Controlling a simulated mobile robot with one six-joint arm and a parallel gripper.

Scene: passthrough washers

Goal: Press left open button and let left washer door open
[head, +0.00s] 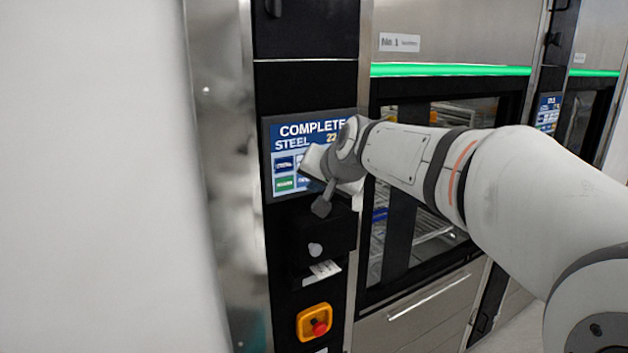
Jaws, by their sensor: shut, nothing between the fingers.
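The left washer's touchscreen (284,171) is lit on the black panel at left centre. It reads "COMPLETE" and "STEEL", with several button tiles below. A green button (285,184) shows at its lower left; its label is too small to read surely. My gripper (320,209) is in front of the screen's lower right part and hides some tiles. It is shut and empty. I cannot tell whether it touches the panel. The left washer door (397,240) has a dark frame and glass, with racks visible inside. It looks shut, partly hidden by my arm.
A yellow box with a red emergency button (320,328) and a small knob (315,249) sit below the screen. A green light strip (450,70) runs above the door. A second washer's screen (547,113) is at right. A white wall (95,180) fills the left.

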